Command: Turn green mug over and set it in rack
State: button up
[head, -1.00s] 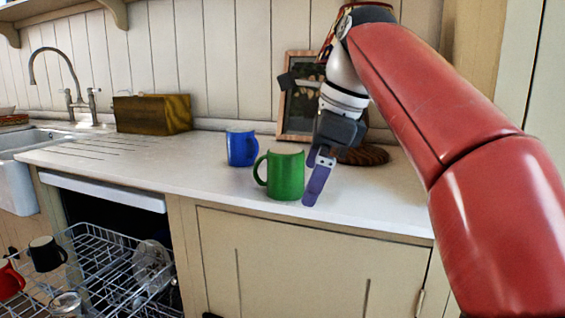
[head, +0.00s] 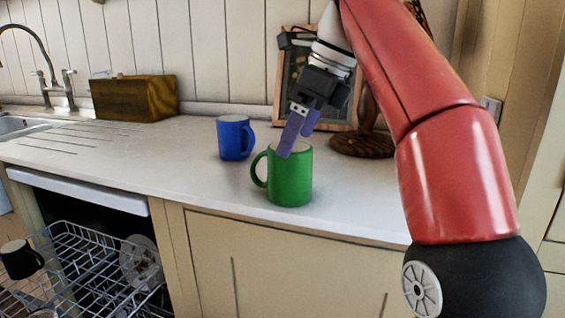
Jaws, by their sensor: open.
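The green mug (head: 291,180) stands upright on the white counter near its front edge, its handle to the left. My gripper (head: 298,136) is open and comes down from the upper right at the mug's rim. One purple finger overlaps the rim in the picture; I cannot tell whether it touches the mug or reaches inside. The other finger is partly hidden behind it. The dishwasher rack (head: 88,258) is pulled out at the lower left, below the counter.
A blue mug (head: 235,139) stands just behind and left of the green mug. A black mug (head: 20,260) and a clear glass plate (head: 141,262) are in the rack. A wooden box (head: 134,98) and a picture frame (head: 292,72) stand against the wall. The counter left of the mugs is clear.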

aim_at(286, 166)
jog(key=shift+x, duration=3.6)
jog(key=shift+s+d, duration=0.1)
jog(key=c, duration=1.4)
